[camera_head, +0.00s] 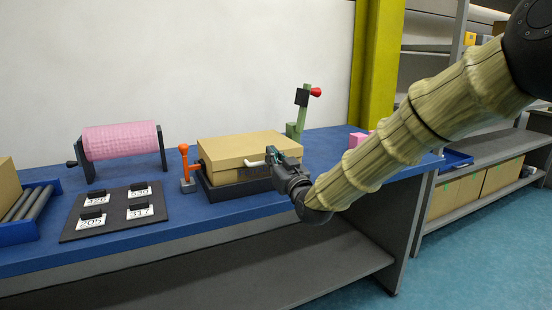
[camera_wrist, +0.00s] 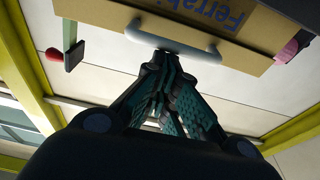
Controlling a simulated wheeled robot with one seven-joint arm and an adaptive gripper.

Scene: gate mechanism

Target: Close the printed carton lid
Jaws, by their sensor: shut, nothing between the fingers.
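The brown cardboard carton (camera_head: 225,147) sits in a dark tray on the blue bench. Its lid lies flat or nearly flat across the top; I cannot tell whether it is fully down. A pale handle (camera_head: 256,163) is on its front side. My gripper (camera_head: 272,155) is at the carton's front right, beside the handle, and hides part of the front. In the wrist view, the fingers (camera_wrist: 163,58) converge and are shut and empty, with their tips close to the handle (camera_wrist: 150,40); contact is unclear. Blue print (camera_wrist: 230,14) shows on the cardboard behind it.
An orange-topped lever (camera_head: 184,165) stands left of the carton. A green post with a red knob (camera_head: 302,105) stands behind right. A pink drum (camera_head: 120,140) and a dark panel with number cards (camera_head: 112,212) are at left. A pink block (camera_head: 357,140) is at right.

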